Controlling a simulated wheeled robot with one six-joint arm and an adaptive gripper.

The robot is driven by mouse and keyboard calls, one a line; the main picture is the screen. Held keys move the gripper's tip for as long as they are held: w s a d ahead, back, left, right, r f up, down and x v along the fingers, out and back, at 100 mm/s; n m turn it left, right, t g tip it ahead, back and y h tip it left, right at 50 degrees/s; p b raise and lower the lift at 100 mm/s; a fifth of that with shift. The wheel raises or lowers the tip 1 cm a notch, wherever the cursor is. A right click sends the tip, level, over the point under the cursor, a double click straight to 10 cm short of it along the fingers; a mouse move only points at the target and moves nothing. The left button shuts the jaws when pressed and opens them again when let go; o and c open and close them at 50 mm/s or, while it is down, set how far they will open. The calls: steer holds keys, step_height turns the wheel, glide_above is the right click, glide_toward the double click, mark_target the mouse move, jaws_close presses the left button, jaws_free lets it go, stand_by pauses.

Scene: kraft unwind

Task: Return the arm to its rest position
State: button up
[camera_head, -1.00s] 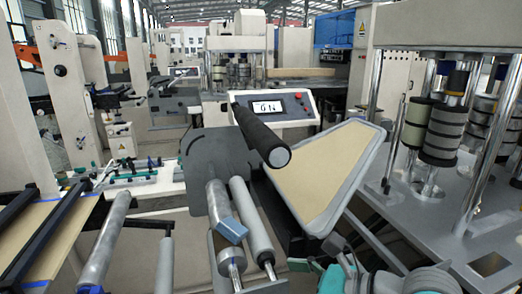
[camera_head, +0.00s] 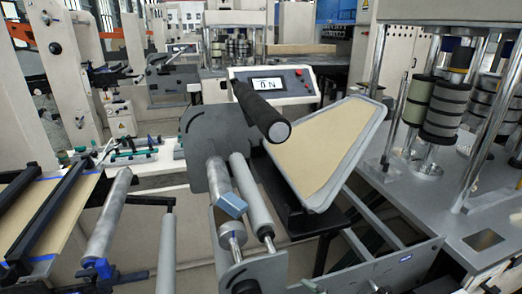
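My arm and my gripper are not in this view. A machine stands in the middle, with a long black handle (camera_head: 258,110) pointing towards me. Below it are a grey slotted plate (camera_head: 207,150), metal rollers (camera_head: 250,195) and a blue block (camera_head: 230,205). Right of the rollers a tilted grey-rimmed tray (camera_head: 376,125) holds a flat kraft-coloured surface (camera_head: 318,145). Behind the handle is a control panel (camera_head: 308,88) with a lit display and a red button; its reading is not clear to me.
A machine with upright steel posts (camera_head: 378,80) and stacked dark rollers (camera_head: 443,110) stands at the right on a grey table (camera_head: 405,185). Black rails (camera_head: 45,220) over kraft sheet and a long roller (camera_head: 105,220) are at the left. A grey frame (camera_head: 385,270) crosses the bottom right.

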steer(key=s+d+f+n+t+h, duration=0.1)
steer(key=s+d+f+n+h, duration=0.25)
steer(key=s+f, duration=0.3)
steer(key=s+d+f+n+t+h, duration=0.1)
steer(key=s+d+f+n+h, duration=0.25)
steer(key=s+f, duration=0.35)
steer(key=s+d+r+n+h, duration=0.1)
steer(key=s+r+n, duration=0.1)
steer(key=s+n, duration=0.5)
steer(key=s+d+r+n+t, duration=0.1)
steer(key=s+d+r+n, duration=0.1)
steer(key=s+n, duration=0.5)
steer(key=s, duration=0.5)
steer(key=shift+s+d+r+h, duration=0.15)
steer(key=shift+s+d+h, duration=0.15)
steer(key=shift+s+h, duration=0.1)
